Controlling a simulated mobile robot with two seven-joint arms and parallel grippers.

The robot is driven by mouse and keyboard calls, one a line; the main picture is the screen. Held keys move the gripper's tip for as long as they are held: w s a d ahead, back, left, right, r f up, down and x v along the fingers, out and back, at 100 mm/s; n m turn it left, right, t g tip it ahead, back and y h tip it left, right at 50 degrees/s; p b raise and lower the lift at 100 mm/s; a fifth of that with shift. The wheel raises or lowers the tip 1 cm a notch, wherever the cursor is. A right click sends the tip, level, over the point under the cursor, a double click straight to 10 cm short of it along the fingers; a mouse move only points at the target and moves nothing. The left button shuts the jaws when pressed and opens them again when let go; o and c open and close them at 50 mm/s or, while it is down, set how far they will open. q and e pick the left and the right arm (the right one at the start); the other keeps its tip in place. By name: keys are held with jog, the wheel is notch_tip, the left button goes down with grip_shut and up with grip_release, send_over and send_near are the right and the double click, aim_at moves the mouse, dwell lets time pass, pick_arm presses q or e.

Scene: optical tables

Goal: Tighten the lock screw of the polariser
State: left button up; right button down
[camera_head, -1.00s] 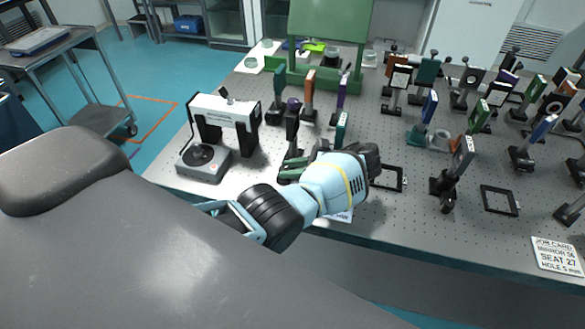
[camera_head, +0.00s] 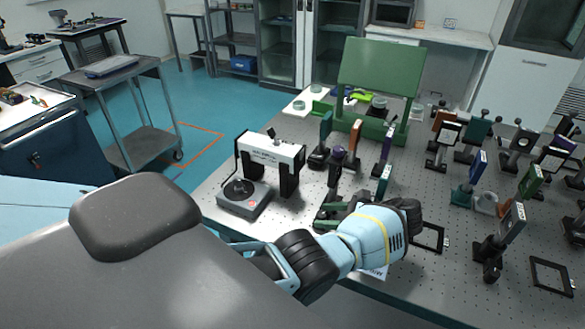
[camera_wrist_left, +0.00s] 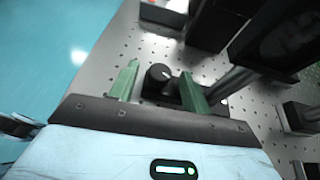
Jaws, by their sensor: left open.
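My left gripper (camera_head: 326,216) is open low over the perforated table, near its front edge. In the left wrist view its two green fingers (camera_wrist_left: 160,74) stand on either side of a small black knob (camera_wrist_left: 160,76) with a light mark on top. The knob sits between the fingers; I cannot tell whether they touch it. A dark post (camera_wrist_left: 228,82) and dark plates are just right of the fingers. In the head view, a dark mount with a purple top (camera_head: 335,160) stands just behind the gripper. Which mount is the polariser is not readable. My right gripper is not in view.
A white and black arch device (camera_head: 272,150) and a grey round-topped unit (camera_head: 243,197) stand to the left of the gripper. Several upright mounts crowd the table's right. A flat black frame (camera_head: 430,238) lies beside my wrist. A green panel stand (camera_head: 382,75) is behind.

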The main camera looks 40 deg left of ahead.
pick_arm(q)
jog(key=shift+a+m+t, duration=0.1)
jog(key=shift+m+t, duration=0.4)
